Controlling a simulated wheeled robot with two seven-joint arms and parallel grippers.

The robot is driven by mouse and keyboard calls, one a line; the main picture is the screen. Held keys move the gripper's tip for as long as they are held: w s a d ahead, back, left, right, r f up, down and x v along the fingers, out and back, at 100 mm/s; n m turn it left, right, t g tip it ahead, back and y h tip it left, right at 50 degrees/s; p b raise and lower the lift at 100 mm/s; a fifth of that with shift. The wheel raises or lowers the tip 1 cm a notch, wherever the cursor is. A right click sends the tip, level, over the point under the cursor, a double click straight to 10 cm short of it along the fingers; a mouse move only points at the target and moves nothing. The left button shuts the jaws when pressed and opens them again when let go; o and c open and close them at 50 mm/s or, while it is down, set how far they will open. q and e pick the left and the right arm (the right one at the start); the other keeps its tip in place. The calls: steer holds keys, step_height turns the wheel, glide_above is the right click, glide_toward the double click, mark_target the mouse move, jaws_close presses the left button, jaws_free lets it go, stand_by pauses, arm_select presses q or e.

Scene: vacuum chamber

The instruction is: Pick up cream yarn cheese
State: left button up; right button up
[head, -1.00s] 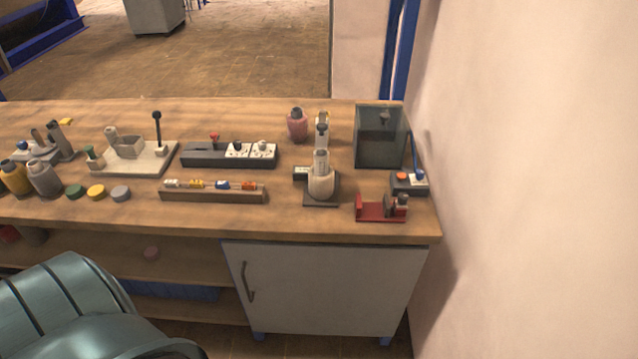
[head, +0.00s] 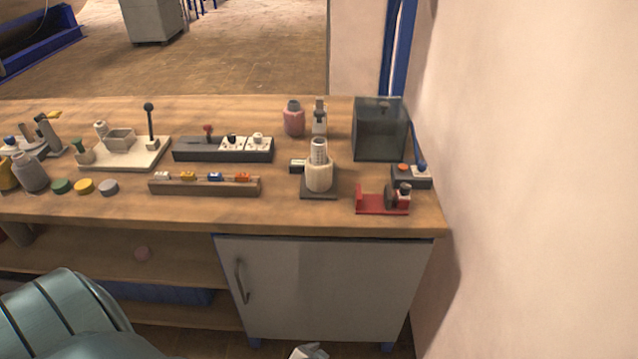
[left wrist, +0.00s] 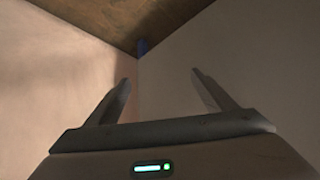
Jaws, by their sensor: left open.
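The cream yarn cheese (head: 319,179) looks to be the short cream cylinder standing upright on a dark square base on the bench. A pale marked tube rises from its middle. In the left wrist view my left gripper (left wrist: 160,76) is open, with nothing between its fingers. My right gripper is not seen.
A red holder (head: 382,202) and a glass-like box (head: 380,130) stand right of the yarn cheese. A wooden rack (head: 205,187) lies left, a pink bottle (head: 293,119) behind. The wall (head: 530,180) closes the right side. The front bench strip is clear.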

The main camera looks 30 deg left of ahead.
arm_select(q)
steer(key=w+a+r+n+t+y+b, duration=0.1)
steer(key=w+a+r+b, duration=0.15)
steer(key=r, duration=0.45)
steer(key=w+a+r+t+b, duration=0.1)
steer(key=w+r+t, duration=0.1)
steer(key=w+r, duration=0.35)
steer(key=w+a+r+n+t+y+b, duration=0.1)
steer(key=w+r, duration=0.1)
steer(key=r, duration=0.6)
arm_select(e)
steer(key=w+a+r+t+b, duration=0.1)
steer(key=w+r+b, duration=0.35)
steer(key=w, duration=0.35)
arm_select(q)
steer(key=a+r+n+t+y, duration=0.1)
steer(key=a+r, duration=0.3)
steer(key=r, duration=0.8)
steer(key=s+a+r+n+t+y, duration=0.1)
steer(key=a+r+t+y, duration=0.2)
steer(key=r, duration=1)
steer(key=shift+s+a+r+n+t+p, duration=0.3)
steer(key=shift+a+n+t+p, duration=0.1)
steer(key=shift+a+t, duration=0.4)
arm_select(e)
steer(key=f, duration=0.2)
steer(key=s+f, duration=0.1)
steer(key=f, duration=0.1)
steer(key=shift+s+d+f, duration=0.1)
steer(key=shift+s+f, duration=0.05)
